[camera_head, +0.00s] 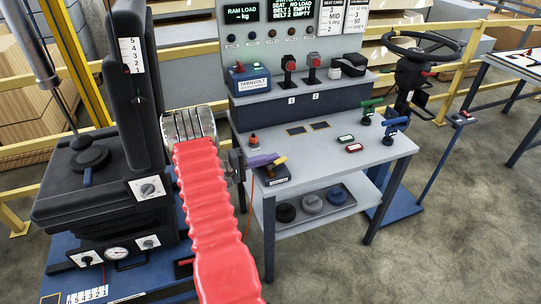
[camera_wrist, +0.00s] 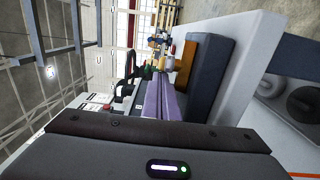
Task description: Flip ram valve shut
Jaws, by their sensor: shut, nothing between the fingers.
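No part is legibly marked as the ram valve, so I cannot tell which it is. A small dark box (camera_head: 272,176) with an unreadable pale label sits at the bench's front left corner. An upright orange-topped knob (camera_head: 254,139) stands behind it. My gripper (camera_head: 281,160) has purple fingers with yellowish tips, pressed together and empty, above the dark box and partly covering it. In the wrist view, the closed fingers (camera_wrist: 164,68) lie beside the dark box (camera_wrist: 210,75) and an orange-brown block. Contact cannot be told. My red-sleeved arm hides part of the seat base.
The grey bench (camera_head: 345,163) carries a blue box (camera_head: 250,79), red switches, and green and blue levers (camera_head: 396,124). A black seat unit (camera_head: 115,180) with dials and a gauge stands left. A steering wheel (camera_head: 424,45) stands right. Floor at the right front is clear.

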